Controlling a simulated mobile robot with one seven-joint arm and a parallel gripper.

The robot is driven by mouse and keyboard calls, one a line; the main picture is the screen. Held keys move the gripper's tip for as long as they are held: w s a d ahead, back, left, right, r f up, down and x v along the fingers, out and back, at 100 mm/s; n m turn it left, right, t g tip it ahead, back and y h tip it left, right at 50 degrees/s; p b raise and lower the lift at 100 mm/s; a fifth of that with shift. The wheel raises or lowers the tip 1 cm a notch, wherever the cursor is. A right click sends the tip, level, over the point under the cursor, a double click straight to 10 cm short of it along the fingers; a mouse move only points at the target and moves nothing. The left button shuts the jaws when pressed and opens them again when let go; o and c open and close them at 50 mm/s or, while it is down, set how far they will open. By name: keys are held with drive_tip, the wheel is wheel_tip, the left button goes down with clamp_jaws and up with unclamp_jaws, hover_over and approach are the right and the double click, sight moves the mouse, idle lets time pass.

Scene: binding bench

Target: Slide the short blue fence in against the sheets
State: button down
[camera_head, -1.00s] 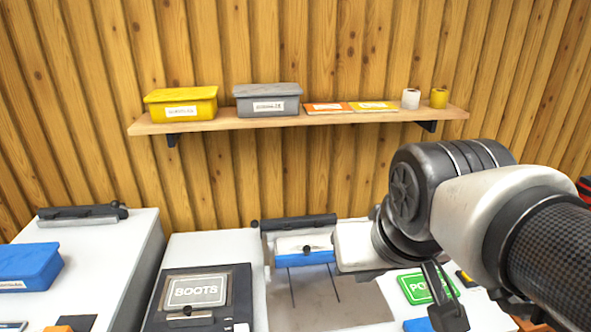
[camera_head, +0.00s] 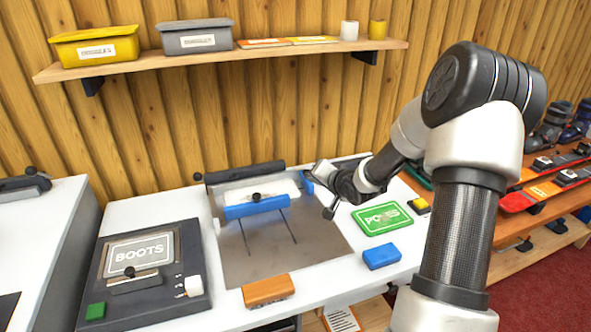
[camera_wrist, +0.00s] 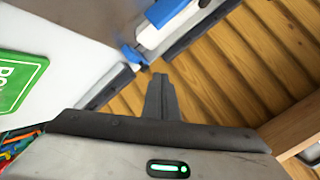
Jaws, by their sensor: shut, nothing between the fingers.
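A long blue fence (camera_head: 255,207) with a dark knob lies across the front of the white sheets (camera_head: 262,188) on the grey metal plate (camera_head: 285,262). A small blue piece, likely the short fence (camera_head: 308,183), shows at the sheets' right end, partly hidden by my gripper. Any gap between it and the sheets is hard to judge. My gripper (camera_head: 329,213) is shut and empty, above the plate's right side, right of the small piece. In the wrist view, my closed fingers (camera_wrist: 160,82) point towards a small blue part (camera_wrist: 132,54) beside a larger blue and white piece.
A green POLES card (camera_head: 382,217), a blue block (camera_head: 381,256) and a yellow button (camera_head: 418,205) lie right of the plate. An orange block (camera_head: 268,290) is at its front edge. A dark BOOTS board (camera_head: 143,265) is to the left. A shelf (camera_head: 222,56) hangs behind.

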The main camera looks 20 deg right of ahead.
drive_tip(key=d+f+m+t, duration=0.1)
drive_tip(key=f, duration=0.1)
drive_tip(key=w+d+f+m+b, duration=0.1)
drive_tip(key=d+f, duration=0.1)
drive_tip(key=d+f+m+t, duration=0.1)
drive_tip(key=f+m, duration=0.1)
drive_tip(key=f, duration=0.1)
drive_tip(key=shift+w+d+t+y+b, duration=0.2)
drive_tip(key=shift+d+t+y+b, duration=0.1)
drive_tip(key=shift+b, duration=0.1)
drive_tip(key=d+m+t, duration=0.1)
drive_tip(key=d+f+m+t+b, duration=0.1)
drive_tip(key=d+m, duration=0.1)
drive_tip(key=d+f+m+t, duration=0.1)
drive_tip(key=shift+s+d+f+h, duration=0.15)
drive_tip(key=shift+s+d+h, duration=0.15)
drive_tip(key=shift+h, duration=0.1)
drive_tip(key=w, duration=0.3)
drive_tip(key=w+b, duration=0.1)
drive_tip(key=w, duration=0.7)
drive_tip(key=shift+w+a, duration=0.15)
drive_tip(key=shift+a, duration=0.25)
drive_tip(key=shift+w+a+m, duration=0.3)
drive_tip(key=shift+w+a, duration=0.1)
drive_tip(key=shift+a, duration=0.6)
drive_tip(key=shift+a, duration=0.1)
